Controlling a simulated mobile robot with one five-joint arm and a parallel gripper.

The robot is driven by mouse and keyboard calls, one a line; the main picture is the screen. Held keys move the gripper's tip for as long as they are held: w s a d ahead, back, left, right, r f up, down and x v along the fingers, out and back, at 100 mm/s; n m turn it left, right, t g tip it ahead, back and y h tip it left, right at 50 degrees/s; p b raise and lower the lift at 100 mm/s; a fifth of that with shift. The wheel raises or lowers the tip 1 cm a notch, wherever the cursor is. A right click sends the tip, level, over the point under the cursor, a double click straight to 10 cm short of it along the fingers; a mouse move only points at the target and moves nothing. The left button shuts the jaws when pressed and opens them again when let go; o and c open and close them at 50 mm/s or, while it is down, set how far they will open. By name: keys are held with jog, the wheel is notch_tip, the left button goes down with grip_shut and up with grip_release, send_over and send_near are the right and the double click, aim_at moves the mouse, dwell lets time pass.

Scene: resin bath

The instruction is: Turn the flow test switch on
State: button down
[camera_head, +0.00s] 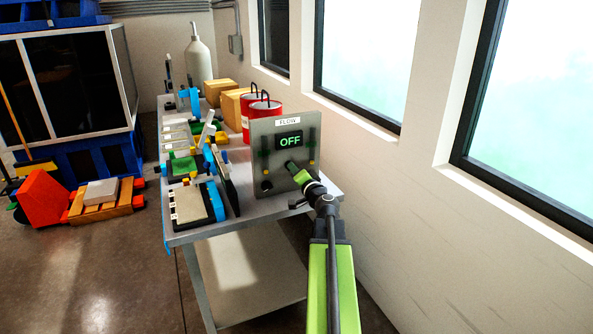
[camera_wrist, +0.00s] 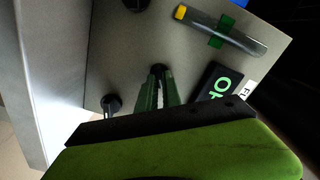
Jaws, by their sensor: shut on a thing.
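The grey flow panel (camera_head: 279,199) stands upright on the near end of the table, with a FLOW label (camera_head: 287,122) at its top. Its display (camera_head: 289,141) reads OFF in green. My gripper (camera_head: 292,167) reaches the panel face just below the display. In the wrist view, my gripper's green fingers (camera_wrist: 157,90) are close together at the middle of the panel (camera_wrist: 125,55), shut on a small dark switch (camera_wrist: 158,69). The fingers hide most of the switch, so its tilt cannot be told. The display (camera_wrist: 218,88) is partly covered by my gripper.
Black knobs (camera_wrist: 111,103) and a clear tube (camera_wrist: 225,33) with a green band are on the panel. Trays and tools crowd the table's left side. Red cans (camera_head: 262,117) and cardboard boxes (camera_head: 232,107) stand behind. The wall with windows (camera_head: 365,50) is close on the right.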

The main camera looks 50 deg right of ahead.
jog(key=m, duration=0.6)
jog(key=shift+s+d+f+m, duration=0.15)
jog(key=shift+s+d+m, duration=0.05)
jog(key=shift+m, duration=0.1)
dwell(0.5)
jog(key=c, duration=1.5)
grip_release()
jog(key=shift+c, duration=0.2)
jog(key=shift+a, duration=0.1)
